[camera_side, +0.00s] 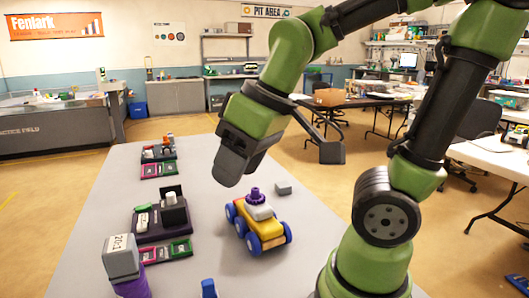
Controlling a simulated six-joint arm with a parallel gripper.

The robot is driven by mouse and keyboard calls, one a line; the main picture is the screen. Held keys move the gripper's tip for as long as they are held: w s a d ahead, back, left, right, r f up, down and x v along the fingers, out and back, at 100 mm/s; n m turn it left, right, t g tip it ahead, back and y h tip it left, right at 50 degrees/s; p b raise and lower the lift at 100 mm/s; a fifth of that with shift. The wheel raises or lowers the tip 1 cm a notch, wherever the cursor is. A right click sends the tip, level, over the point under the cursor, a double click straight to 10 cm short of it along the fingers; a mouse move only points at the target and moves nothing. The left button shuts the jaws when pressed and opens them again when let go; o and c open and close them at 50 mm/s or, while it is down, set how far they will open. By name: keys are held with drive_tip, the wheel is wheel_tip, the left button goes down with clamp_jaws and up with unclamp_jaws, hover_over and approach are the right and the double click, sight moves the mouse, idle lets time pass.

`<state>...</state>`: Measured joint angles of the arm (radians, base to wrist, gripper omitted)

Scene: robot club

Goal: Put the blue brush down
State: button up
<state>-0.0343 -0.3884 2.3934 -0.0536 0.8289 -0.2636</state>
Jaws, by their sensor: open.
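My gripper (280,167) hangs over the grey table (205,240), its two dark fingers spread wide apart with nothing between them. A small blue object (208,288) stands at the bottom edge of the picture, cut off by the frame. I cannot tell whether it is the blue brush. No other thing that looks like a brush shows clearly. My gripper is above and behind this blue object, well apart from it.
A yellow toy vehicle (260,222) with blue wheels stands below my gripper, with a small grey block (283,188) behind it. Dark holders (163,220) with small parts line the left side. A grey cube (121,256) sits front left on a purple piece. Table between is clear.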

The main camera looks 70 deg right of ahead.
drive_tip(key=s+r+m, duration=0.1)
drive_tip(key=s+m+t, duration=0.1)
drive_tip(key=s, duration=0.1)
drive_tip(key=s+r+m+t, duration=0.1)
drive_tip(key=m, duration=0.1)
drive_tip(key=shift+s+a+r+y, duration=0.15)
drive_tip(key=shift+s+r+y, duration=0.05)
drive_tip(key=shift+r+y, duration=0.1)
